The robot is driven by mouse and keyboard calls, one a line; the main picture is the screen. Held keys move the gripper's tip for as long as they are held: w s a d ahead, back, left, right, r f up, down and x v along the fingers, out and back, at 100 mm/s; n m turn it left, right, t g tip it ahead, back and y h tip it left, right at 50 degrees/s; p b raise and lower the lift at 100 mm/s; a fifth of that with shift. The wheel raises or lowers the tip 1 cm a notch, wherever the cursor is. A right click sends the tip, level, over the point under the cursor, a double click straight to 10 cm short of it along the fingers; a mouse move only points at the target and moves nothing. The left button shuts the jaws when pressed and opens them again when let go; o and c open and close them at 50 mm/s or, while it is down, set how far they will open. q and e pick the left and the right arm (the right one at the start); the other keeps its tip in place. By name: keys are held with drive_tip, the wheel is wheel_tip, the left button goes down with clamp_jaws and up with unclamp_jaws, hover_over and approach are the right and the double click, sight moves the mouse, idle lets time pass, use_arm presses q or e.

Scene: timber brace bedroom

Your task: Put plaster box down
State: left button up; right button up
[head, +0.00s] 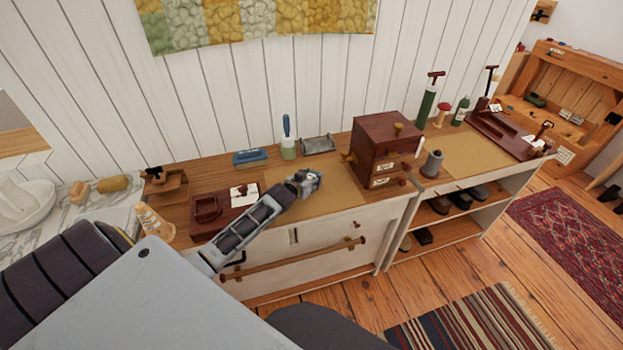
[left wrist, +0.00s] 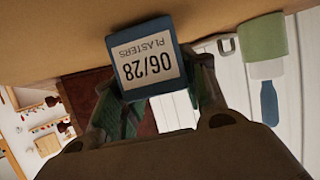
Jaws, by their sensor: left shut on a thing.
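The plaster box (left wrist: 150,65) is a small blue box with a white label reading "PLASTERS 06/28", upside down in the left wrist view. My left gripper (left wrist: 155,95) is shut on it, one finger on each side. In the head view my left gripper (head: 306,181) is over the front middle of the worktop (head: 333,182), and the box is mostly hidden by the fingers there. In the left wrist view the box is close to the tan worktop surface; I cannot tell whether it touches. My right gripper is not in view.
A dark red drawer cabinet (head: 385,145) stands to the right of the gripper. Behind it are a green cup with a blue brush (head: 287,148), a blue block (head: 250,157) and a grey tray (head: 318,144). A dark red tray (head: 208,208) is to the left. Bare worktop surrounds the gripper.

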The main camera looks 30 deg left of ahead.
use_arm(q)
drive_tip(key=shift+f, duration=0.15)
drive_tip(key=o, duration=1)
drive_tip(key=shift+o, duration=0.2)
drive_tip(key=shift+s, duration=0.15)
drive_tip(key=shift+v, duration=5.9)
